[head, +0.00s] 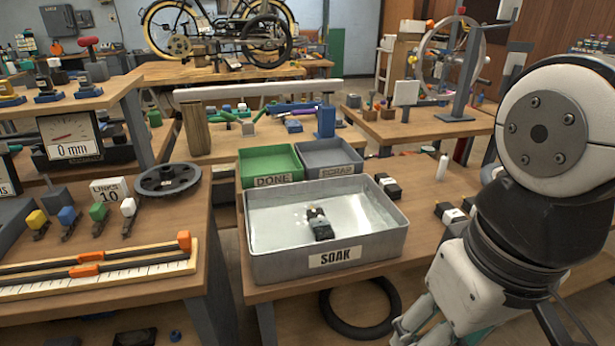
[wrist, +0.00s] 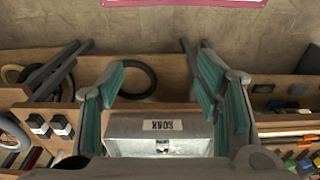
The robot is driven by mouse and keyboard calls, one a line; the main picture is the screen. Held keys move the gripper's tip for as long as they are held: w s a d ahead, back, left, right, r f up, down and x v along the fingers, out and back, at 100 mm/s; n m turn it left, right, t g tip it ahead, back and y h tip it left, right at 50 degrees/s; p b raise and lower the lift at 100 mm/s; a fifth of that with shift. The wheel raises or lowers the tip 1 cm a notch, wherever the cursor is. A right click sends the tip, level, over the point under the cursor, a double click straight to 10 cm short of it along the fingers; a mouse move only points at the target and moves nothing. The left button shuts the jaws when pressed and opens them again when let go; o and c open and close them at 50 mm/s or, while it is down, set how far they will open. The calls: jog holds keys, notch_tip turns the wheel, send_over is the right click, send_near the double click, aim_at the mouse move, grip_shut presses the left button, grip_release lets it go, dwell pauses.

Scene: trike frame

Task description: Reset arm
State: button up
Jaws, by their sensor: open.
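My gripper (wrist: 163,82) is open in the wrist view, with its teal-padded fingers wide apart and nothing between them. In the head view my arm fills the right side, and part of the gripper (head: 418,325) shows low at the bottom edge, in front of the bench. The grey SOAK tray (head: 365,249) stands on the bench to the left of my gripper. A small black part with a pale band (head: 319,224) lies in it. The tray also shows upside down in the wrist view (wrist: 122,146), between and beyond the fingers.
Green DONE (head: 270,165) and grey SCRAP (head: 328,158) trays stand behind the SOAK tray. Black-and-white parts (head: 388,187) and a white bottle (head: 442,168) stand on the bench to its right. A black ring (head: 360,334) lies below the bench front. The left bench (head: 180,222) holds gauges and coloured parts.

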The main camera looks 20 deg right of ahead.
notch_tip(320, 180, up, 18)
jog(key=t+p, duration=0.3)
jog(key=p, duration=1.3)
jog(key=shift+w+f, duration=0.1)
dwell(1.3)
